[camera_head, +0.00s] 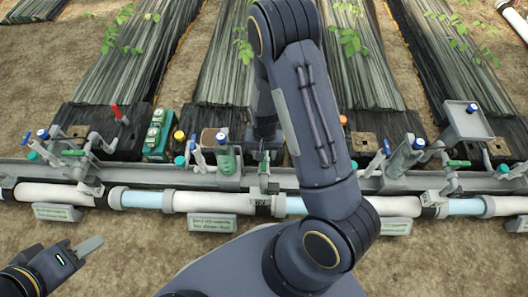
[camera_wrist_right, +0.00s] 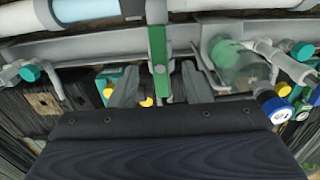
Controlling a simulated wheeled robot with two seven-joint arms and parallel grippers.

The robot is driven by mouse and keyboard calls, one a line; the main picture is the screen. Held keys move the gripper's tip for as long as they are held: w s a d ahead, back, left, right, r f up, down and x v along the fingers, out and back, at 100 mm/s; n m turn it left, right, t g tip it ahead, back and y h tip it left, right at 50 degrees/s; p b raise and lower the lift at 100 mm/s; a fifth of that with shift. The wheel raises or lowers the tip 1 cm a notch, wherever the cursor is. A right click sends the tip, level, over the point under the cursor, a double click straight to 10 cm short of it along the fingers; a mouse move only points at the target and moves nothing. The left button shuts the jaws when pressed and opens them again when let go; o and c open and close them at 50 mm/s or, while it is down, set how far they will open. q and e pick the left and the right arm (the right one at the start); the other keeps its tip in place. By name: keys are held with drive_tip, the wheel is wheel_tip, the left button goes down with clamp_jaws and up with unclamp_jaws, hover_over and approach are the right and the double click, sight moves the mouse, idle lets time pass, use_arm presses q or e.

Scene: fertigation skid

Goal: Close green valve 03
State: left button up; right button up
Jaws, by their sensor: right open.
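A green valve handle (camera_wrist_right: 158,50) lies between the two grey fingers of my right gripper (camera_wrist_right: 158,82), which are spread with a gap on both sides of it. The handle runs up the picture, in line with a short grey branch pipe. In the head view the same handle (camera_head: 264,164) shows just below my right gripper (camera_head: 262,146), partly hidden by my right arm. I cannot read the number 03 on any label. My left gripper (camera_head: 76,251) hangs over bare soil at lower left, away from the valves; whether it is open is unclear.
A green translucent bottle-shaped fitting (camera_wrist_right: 238,62) stands close beside the right gripper. Other green handles (camera_head: 73,153) and (camera_head: 459,163) lie crosswise along the grey channel (camera_head: 320,181).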

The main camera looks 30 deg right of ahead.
drive_tip(key=shift+f+b, duration=1.45)
drive_tip(key=shift+f, duration=0.6)
drive_tip(key=shift+c, duration=0.2)
clamp_jaws()
drive_tip(key=shift+r+m+p, duration=0.15)
drive_tip(key=shift+m+p, duration=0.25)
drive_tip(key=shift+m, duration=0.4)
drive_tip(key=m+p, duration=0.6)
drive_tip(key=m, duration=0.9)
drive_tip(key=shift+r+m, duration=0.1)
drive_tip(key=shift+m, duration=0.9)
drive_tip(key=shift+f+m, duration=0.2)
drive_tip(key=shift+m, duration=0.2)
